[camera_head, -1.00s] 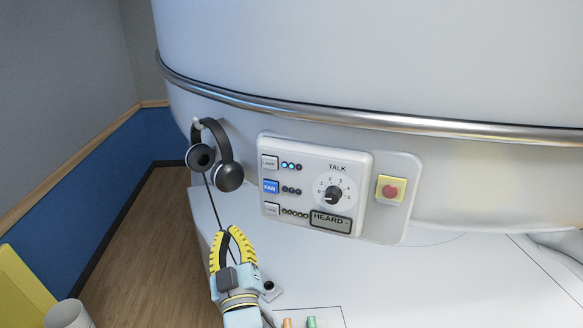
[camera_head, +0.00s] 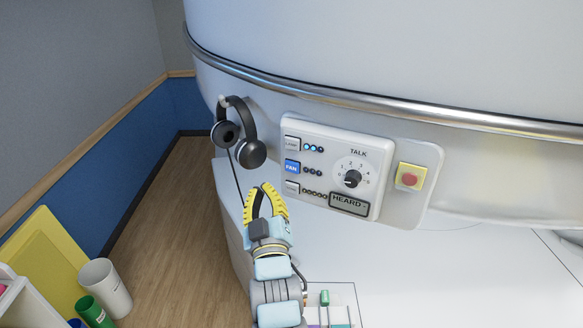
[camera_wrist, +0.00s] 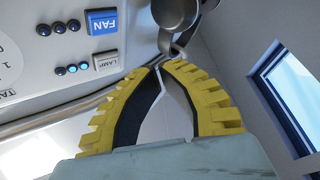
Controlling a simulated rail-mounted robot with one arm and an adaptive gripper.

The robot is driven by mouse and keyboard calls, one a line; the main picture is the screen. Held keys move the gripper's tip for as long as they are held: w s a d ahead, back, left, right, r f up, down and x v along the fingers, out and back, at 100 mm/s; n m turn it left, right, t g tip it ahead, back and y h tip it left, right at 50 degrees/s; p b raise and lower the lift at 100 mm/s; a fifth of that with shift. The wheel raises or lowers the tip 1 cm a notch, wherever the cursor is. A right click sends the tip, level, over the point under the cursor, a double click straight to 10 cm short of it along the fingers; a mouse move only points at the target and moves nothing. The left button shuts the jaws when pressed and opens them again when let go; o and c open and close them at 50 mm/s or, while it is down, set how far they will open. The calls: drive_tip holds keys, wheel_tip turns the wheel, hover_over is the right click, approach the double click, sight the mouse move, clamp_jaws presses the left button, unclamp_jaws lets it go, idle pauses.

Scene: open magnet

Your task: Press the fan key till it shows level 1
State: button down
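The fan key (camera_head: 292,167) is a blue button marked FAN on the white panel (camera_head: 372,151) of the big machine. The small lamps (camera_head: 313,171) beside it look dark. In the wrist view the fan key (camera_wrist: 102,22) is at the upper left, upside down, with its dark lamps (camera_wrist: 59,27) to its left. My gripper (camera_head: 264,187) is below and left of the key in the head view, apart from the panel. Its yellow fingertips (camera_wrist: 160,66) meet in the wrist view, with nothing held. The fan key is fully visible.
The lamp key (camera_wrist: 107,63) neighbours the fan key; two of its lamps glow blue. A third key (camera_head: 291,187) sits below. Headphones (camera_head: 250,152) hang left of the panel, close to my gripper. A talk dial (camera_head: 352,179) and red button (camera_head: 409,179) are right.

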sight(281, 159)
drive_tip(key=w+d+b, duration=0.1)
drive_tip(key=w+d, duration=0.2)
drive_tip(key=w, duration=0.3)
drive_tip(key=shift+w+d+b, duration=0.25)
drive_tip(key=shift+d+b, duration=0.05)
drive_tip(key=shift+b, duration=0.1)
drive_tip(key=shift+w+d+f+b, duration=0.1)
drive_tip(key=shift+w+b, duration=0.05)
drive_tip(key=shift+b, duration=0.2)
idle(1.1)
drive_tip(key=shift+w, duration=0.1)
drive_tip(key=shift+w+d, duration=0.1)
drive_tip(key=shift+w+d+b, duration=0.25)
drive_tip(key=shift+w+b, duration=0.2)
drive_tip(key=shift+b, duration=0.3)
idle(0.7)
drive_tip(key=shift+s+a, duration=0.1)
drive_tip(key=shift+s, duration=0.05)
drive_tip(key=shift+s+a, duration=0.35)
drive_tip(key=shift+s, duration=0.3)
